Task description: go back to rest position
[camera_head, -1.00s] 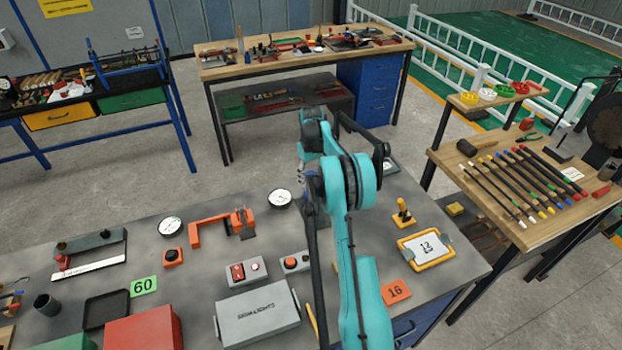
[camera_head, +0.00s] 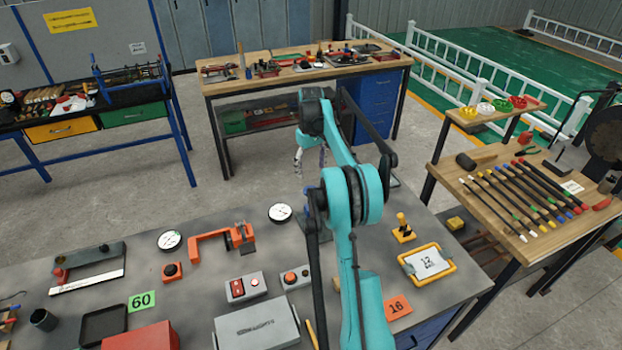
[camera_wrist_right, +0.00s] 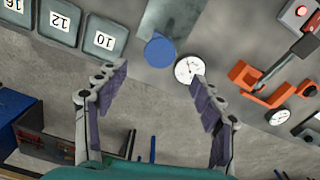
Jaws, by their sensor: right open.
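My teal right arm rises from the bottom of the head view and reaches over the grey table (camera_head: 170,290). My right gripper (camera_head: 310,162) hangs at its far end, beyond the table's back edge in the picture and partly hidden by the arm. In the right wrist view the two purple-padded fingers of the right gripper (camera_wrist_right: 160,80) are spread wide. Nothing is held between them. My left gripper is not in view.
An orange clamp-like frame (camera_head: 222,241), a grey case (camera_head: 257,327) and a yellow-framed panel (camera_head: 427,263) lie on the table. A wooden table (camera_head: 545,225) with several rods stands at right. A workbench (camera_head: 305,75) stands behind, across open floor.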

